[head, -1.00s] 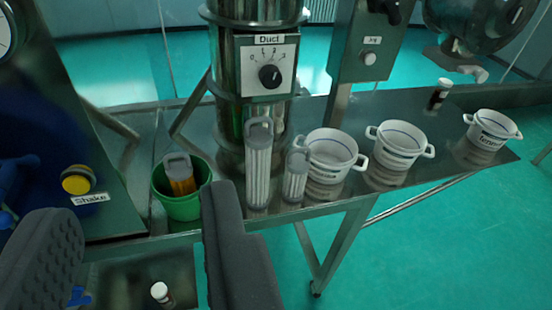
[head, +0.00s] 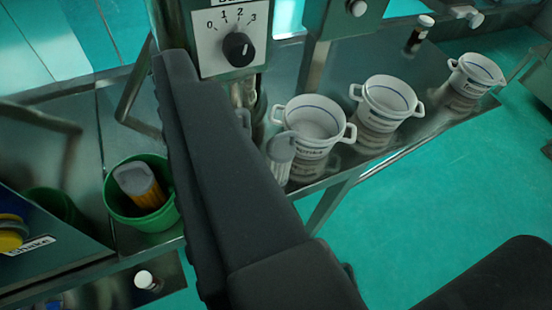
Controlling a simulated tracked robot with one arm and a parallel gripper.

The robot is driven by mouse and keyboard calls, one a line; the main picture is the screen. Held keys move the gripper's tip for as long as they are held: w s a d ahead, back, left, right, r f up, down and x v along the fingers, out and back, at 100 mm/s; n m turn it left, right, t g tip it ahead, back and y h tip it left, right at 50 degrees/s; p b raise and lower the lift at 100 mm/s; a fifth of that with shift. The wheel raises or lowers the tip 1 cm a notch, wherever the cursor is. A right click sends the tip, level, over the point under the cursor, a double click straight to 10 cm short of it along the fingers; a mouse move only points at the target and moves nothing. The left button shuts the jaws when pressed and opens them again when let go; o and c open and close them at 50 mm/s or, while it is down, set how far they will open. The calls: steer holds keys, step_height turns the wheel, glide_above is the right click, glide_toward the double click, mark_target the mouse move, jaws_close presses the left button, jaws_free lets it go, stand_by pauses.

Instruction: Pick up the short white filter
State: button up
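The short white filter (head: 281,157) stands on the metal shelf, just right of my dark finger. Its grey cap and part of its pale body show; the finger covers some of it. The tall white filter is almost wholly hidden behind the same finger. My gripper (head: 345,150) is open and empty. One finger crosses the middle of the view and the other shows at the lower right, with the short filter in the picture area between them. I cannot tell how far the fingers are from it.
White two-handled pots (head: 314,125) stand in a row to the right of the filter, the nearest close to it. A green bucket (head: 120,212) with an orange filter (head: 140,187) stands at left. A dial panel (head: 230,42) is behind.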

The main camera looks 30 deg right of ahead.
steer(key=o, duration=0.5)
steer(key=shift+w+d+f+h, duration=0.2)
steer(key=shift+w+d+h, duration=0.1)
steer(key=shift+w+d, duration=0.2)
steer(key=shift+c, duration=0.2)
steer(key=n+t+h, duration=0.1)
steer(key=h, duration=0.2)
glide_above(290, 161)
steer(key=s+d, duration=0.3)
step_height(290, 161, down, 20)
steer(key=r, duration=0.1)
steer(key=s+f+n+t+y+p, duration=0.1)
steer(key=s+f+y, duration=0.25)
steer(key=f, duration=0.65)
steer(key=s+f+n+y+p, duration=0.15)
steer(key=f+y, duration=0.35)
steer(key=f, duration=0.5)
steer(key=shift+m, duration=0.25)
steer(key=x, duration=0.2)
steer(key=b+x, duration=0.1)
steer(key=x, duration=0.5)
steer(key=shift+w+a, duration=0.1)
steer(key=shift+a, duration=0.2)
steer(key=shift+f+b+x, duration=0.15)
steer(key=shift+x, duration=1.1)
steer(key=shift+f+b+x, duration=0.15)
steer(key=shift+f+x, duration=0.05)
steer(key=shift+x, duration=1.1)
